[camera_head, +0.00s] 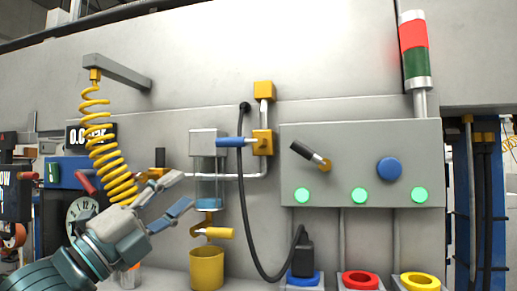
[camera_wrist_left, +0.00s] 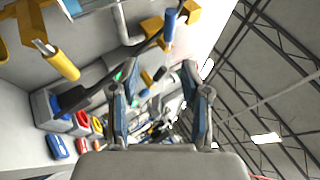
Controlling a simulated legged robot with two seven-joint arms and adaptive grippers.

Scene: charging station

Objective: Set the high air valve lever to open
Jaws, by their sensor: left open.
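A valve lever with a blue handle (camera_head: 232,142) points left, about horizontal, from a yellow valve body (camera_head: 262,142) on the grey pipe. It shows in the wrist view as a blue handle (camera_wrist_left: 170,22) near the top. A lower valve lever with a yellow handle (camera_head: 219,233) lies horizontal under the clear filter cup; it also shows in the left wrist view (camera_wrist_left: 62,66). My left gripper (camera_head: 184,190) is open and empty, left of and below the blue handle, apart from it. Its fingers show apart in the wrist view (camera_wrist_left: 161,88). My right gripper is not in view.
A yellow coiled hose (camera_head: 107,150) hangs close above my left arm. A black cable (camera_head: 246,210) loops down right of the filter. A grey panel (camera_head: 360,140) carries a black lever, a blue knob and green lights. A yellow cup (camera_head: 206,270) stands below.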

